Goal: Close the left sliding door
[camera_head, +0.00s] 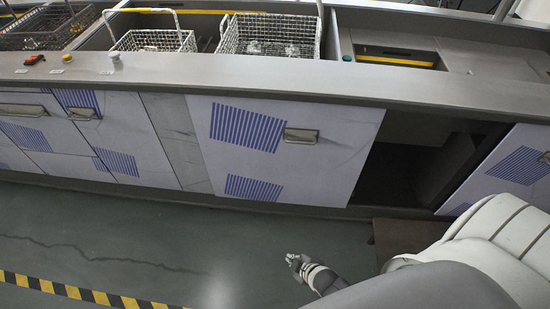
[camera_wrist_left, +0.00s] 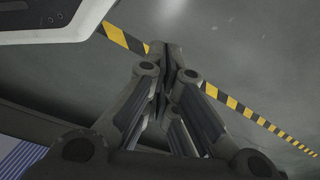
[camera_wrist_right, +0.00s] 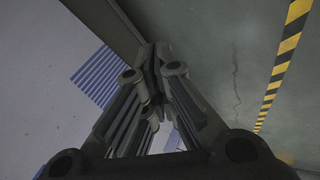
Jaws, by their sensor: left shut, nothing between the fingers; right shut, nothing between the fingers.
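A white sliding door panel (camera_head: 300,170) with blue striped patches and a metal handle (camera_head: 301,136) stands in the cabinet front. A dark opening (camera_head: 420,160) shows on its right, so the cabinet is partly open there. My right gripper (camera_head: 293,260) is shut and empty, low in front of the cabinet and apart from the panel. In the right wrist view its fingers (camera_wrist_right: 155,55) are closed together, with a white striped panel (camera_wrist_right: 50,70) to the left. My left gripper (camera_wrist_left: 165,50) shows only in its wrist view, shut and empty above the floor.
Another striped door panel (camera_head: 515,165) is right of the opening. More fronts with handles (camera_head: 85,114) are at left. Wire baskets (camera_head: 268,38) sit in the tank openings above the counter edge (camera_head: 250,85). Grey floor (camera_head: 130,235) with yellow-black tape (camera_head: 75,292) is clear.

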